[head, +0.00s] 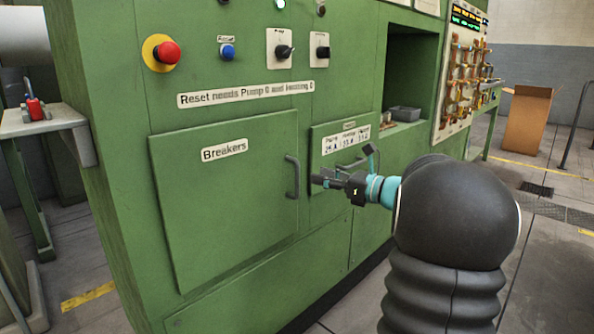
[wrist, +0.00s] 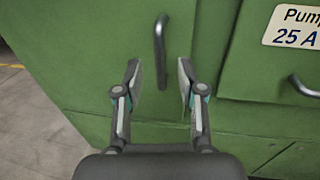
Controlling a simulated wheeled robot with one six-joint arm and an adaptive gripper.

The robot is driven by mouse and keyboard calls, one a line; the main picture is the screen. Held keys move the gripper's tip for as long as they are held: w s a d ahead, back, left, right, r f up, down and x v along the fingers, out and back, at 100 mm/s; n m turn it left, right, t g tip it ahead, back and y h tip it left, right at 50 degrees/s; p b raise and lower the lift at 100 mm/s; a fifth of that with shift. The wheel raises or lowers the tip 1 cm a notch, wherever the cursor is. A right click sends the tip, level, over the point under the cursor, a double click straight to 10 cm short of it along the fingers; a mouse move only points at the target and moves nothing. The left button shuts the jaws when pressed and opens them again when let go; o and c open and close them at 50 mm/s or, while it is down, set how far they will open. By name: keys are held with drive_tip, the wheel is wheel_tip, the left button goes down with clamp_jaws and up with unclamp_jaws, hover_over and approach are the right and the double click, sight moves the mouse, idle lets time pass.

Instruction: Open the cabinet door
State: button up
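The green cabinet door labelled "Breakers" (head: 225,200) is shut, flush in the machine's front in the head view. Its dark vertical bar handle (head: 292,177) is near the door's right edge. My gripper (head: 318,182) is just right of the handle in the head view. In the wrist view my gripper (wrist: 158,75) is open and empty, its two fingers spread on either side of the lower part of the handle (wrist: 160,45). The handle lies ahead between the fingertips; I cannot tell how far in front of them it is.
A second panel (head: 330,144) with a readout label and its own handle (wrist: 303,86) is right of the door. Above are a red stop button (head: 167,52), a blue button (head: 227,52) and black switches (head: 284,51). A grey side table (head: 45,122) stands at left.

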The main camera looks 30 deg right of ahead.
hover_over(297, 194)
drive_tip(key=shift+w+d, duration=0.15)
drive_tip(key=shift+w, duration=0.2)
clamp_jaws()
